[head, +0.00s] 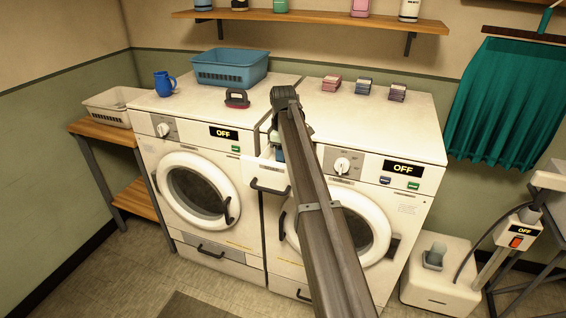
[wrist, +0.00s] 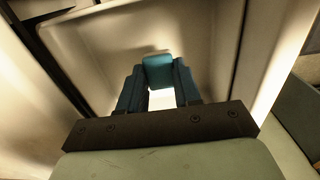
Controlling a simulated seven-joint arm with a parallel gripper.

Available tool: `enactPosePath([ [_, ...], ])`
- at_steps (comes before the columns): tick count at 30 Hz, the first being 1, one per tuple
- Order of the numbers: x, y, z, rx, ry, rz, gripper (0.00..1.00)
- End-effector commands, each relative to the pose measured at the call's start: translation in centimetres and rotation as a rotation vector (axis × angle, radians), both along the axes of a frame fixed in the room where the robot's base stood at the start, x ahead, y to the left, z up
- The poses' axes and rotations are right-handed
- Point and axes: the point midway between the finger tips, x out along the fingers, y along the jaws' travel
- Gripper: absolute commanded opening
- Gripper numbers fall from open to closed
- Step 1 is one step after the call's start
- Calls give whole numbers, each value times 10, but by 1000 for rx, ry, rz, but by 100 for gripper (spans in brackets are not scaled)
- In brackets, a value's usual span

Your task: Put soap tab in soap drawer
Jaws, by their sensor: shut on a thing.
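My gripper (wrist: 158,85) is shut on a small block with a blue-teal end and a white part, which looks like the soap tab (wrist: 158,71). The dark blue fingers stand on both sides of it. They are over the pale, tray-like inside of the open soap drawer (wrist: 110,40). In the head view the soap drawer (head: 266,174) is pulled out from the upper left of the right washer, with a dark handle on its front. My gripper (head: 278,150) is at the drawer, mostly hidden behind my arm. I cannot tell whether the tab touches the drawer floor.
Two washers, left (head: 190,150) and right (head: 400,200), show OFF. On top are a blue basket (head: 230,72), a blue mug (head: 164,84), a dark red-handled tool (head: 237,99) and several small packs (head: 363,86). A wall shelf (head: 310,17) hangs above.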

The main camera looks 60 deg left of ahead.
Motion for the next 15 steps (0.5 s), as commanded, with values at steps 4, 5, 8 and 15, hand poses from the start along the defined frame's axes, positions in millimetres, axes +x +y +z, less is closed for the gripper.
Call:
enactPosePath([
  [4,0,-1,-18,0,0,0,4],
  [5,0,0,-21,0,0,0,4],
  [8,0,0,-22,1,-1,0,4],
  [15,0,0,-23,0,0,0,4],
])
